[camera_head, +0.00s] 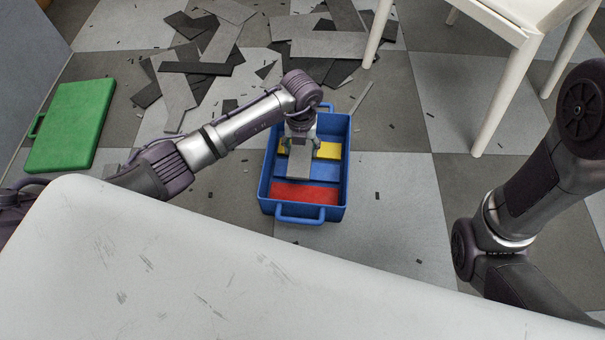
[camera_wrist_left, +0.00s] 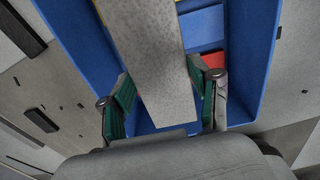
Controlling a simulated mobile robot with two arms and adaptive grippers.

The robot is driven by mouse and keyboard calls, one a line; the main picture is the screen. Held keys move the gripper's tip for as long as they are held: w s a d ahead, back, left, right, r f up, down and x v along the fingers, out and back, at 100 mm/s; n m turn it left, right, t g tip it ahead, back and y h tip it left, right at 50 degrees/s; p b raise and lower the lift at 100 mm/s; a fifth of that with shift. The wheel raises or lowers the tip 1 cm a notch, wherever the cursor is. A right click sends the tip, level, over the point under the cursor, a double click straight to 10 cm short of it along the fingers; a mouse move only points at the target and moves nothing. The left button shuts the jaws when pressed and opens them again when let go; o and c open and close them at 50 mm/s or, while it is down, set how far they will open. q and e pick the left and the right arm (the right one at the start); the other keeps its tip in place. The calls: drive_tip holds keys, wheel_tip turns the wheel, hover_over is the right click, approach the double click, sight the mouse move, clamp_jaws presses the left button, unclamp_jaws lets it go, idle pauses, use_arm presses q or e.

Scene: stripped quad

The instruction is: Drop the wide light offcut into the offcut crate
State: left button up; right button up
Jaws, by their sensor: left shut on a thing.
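The wide light offcut (camera_head: 299,163) is a flat, speckled light-grey strip. My left gripper (camera_head: 300,146) is shut on it and holds it over the blue offcut crate (camera_head: 344,190). In the left wrist view the offcut (camera_wrist_left: 155,60) runs between the two green-padded fingers of the gripper (camera_wrist_left: 165,100), with the blue crate wall (camera_wrist_left: 262,50) around and below it. Inside the crate show a red panel (camera_head: 305,194), a blue panel and a yellow panel (camera_head: 328,150). I cannot tell whether the offcut touches the crate floor. My right gripper is out of view.
A pale table top (camera_head: 200,260) fills the near side. A green case (camera_head: 70,125) lies at the left. Grey and dark offcuts (camera_head: 215,50) are piled behind the crate, with small scraps around. White furniture legs (camera_head: 497,95) stand at the right. Floor right of the crate is mostly free.

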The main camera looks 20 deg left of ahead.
use_arm(q)
drive_tip(key=shift+f, duration=0.1)
drive_tip(key=o, duration=1.3)
wheel_tip(320, 180, up, 12)
drive_tip(key=shift+d, duration=0.1)
